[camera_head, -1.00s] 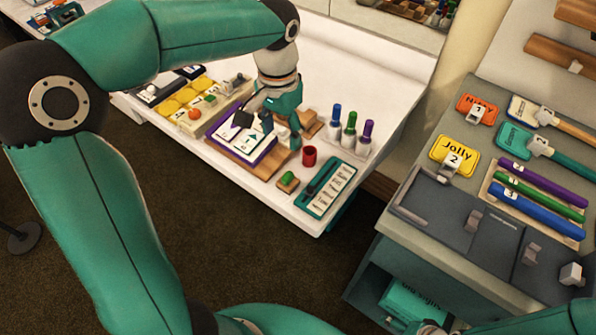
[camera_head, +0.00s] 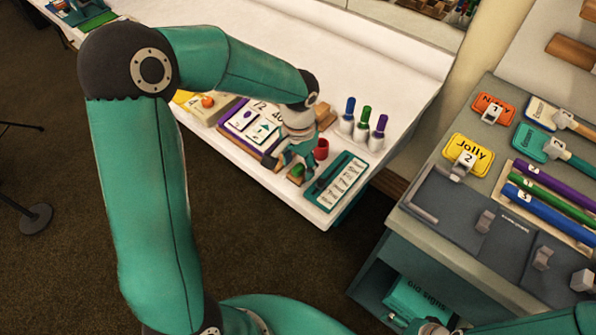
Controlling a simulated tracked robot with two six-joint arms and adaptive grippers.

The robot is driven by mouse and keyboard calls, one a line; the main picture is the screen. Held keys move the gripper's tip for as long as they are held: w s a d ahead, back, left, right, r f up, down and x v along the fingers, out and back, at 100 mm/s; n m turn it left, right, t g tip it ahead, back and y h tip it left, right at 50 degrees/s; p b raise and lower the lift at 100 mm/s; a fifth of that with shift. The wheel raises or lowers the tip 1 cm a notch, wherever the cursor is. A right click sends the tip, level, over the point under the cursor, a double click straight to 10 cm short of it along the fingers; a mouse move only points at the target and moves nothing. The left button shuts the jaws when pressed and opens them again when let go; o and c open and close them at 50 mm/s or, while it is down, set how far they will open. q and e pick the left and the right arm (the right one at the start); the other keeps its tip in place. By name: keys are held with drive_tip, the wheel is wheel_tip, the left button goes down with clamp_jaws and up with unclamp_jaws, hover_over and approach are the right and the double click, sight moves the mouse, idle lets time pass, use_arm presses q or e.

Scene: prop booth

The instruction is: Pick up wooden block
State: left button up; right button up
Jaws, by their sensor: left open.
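A small wooden block with a green top (camera_head: 297,173) sits near the front edge of the white table (camera_head: 250,182). My left gripper (camera_head: 284,166) is open and points down just behind and to the left of this block, close to it. I cannot tell whether a finger touches it. The gripper partly hides the block's back side. Plain wooden pieces (camera_head: 325,114) lie farther back, behind the gripper's wrist.
A red cup (camera_head: 321,149) and a teal tray (camera_head: 336,186) stand close to the right of the gripper. A board with cards (camera_head: 248,122) lies to its left. Three markers (camera_head: 363,124) stand behind. A grey-topped cabinet (camera_head: 470,222) is at the right.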

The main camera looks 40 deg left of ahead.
sight(299, 167)
use_arm(q)
wheel_tip(299, 167, down, 2)
drive_tip(key=shift+f, duration=0.2)
drive_tip(key=c, duration=1)
drive_tip(key=shift+r, duration=0.15)
wheel_tip(299, 167, up, 20)
drive_tip(key=p, duration=0.1)
